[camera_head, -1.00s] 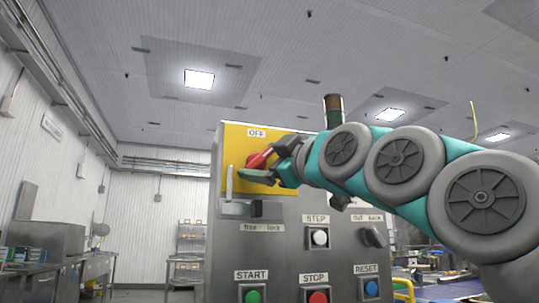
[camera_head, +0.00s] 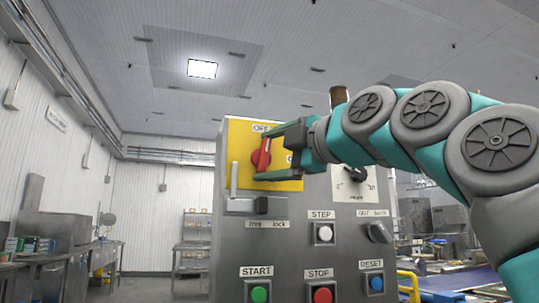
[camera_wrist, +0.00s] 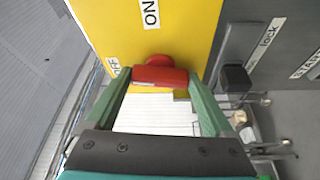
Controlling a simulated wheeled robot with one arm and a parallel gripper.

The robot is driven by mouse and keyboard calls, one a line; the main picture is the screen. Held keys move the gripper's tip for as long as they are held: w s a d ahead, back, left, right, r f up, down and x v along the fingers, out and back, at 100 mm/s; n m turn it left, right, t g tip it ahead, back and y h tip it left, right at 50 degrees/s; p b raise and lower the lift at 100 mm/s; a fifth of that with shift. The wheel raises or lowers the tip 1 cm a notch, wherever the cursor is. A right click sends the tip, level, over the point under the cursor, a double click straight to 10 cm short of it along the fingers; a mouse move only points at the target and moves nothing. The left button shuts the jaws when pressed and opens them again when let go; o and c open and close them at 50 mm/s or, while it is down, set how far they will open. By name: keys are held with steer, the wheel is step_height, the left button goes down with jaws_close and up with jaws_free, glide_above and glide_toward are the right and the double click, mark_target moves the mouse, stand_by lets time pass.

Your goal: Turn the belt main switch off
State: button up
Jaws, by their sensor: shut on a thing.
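The belt main switch is a red handle (camera_head: 260,157) on a yellow plate (camera_head: 238,140) at the upper left of the grey control panel. The handle stands nearly upright, its upper end near the OFF label (camera_head: 261,127). The ON label (camera_head: 291,159) is to its right, partly hidden by my gripper. My gripper (camera_head: 262,154) is shut on the handle, one finger at its upper end and one at its lower end. In the wrist view the red handle (camera_wrist: 160,76) spans between the green fingertips.
A metal lock lever (camera_head: 234,180) with a black block stands just left and below. Green START (camera_head: 259,294), red STOP (camera_head: 322,295), blue RESET (camera_head: 376,283) and white STEP (camera_head: 324,234) buttons sit lower. A black knob (camera_head: 378,233) is at right. Benches stand at left.

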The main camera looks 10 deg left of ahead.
steer(key=shift+w+f, duration=0.1)
steer(key=shift+f, duration=0.05)
steer(key=shift+n, duration=0.4)
steer(key=shift+n+g+h, duration=0.3)
steer(key=shift+n+h, duration=0.1)
steer(key=shift+n, duration=0.2)
stand_by(0.7)
steer(key=o, duration=1.1)
steer(key=b+v, duration=0.1)
steer(key=v, duration=0.7)
steer(key=shift+a+b, duration=0.1)
steer(key=shift+b, duration=0.25)
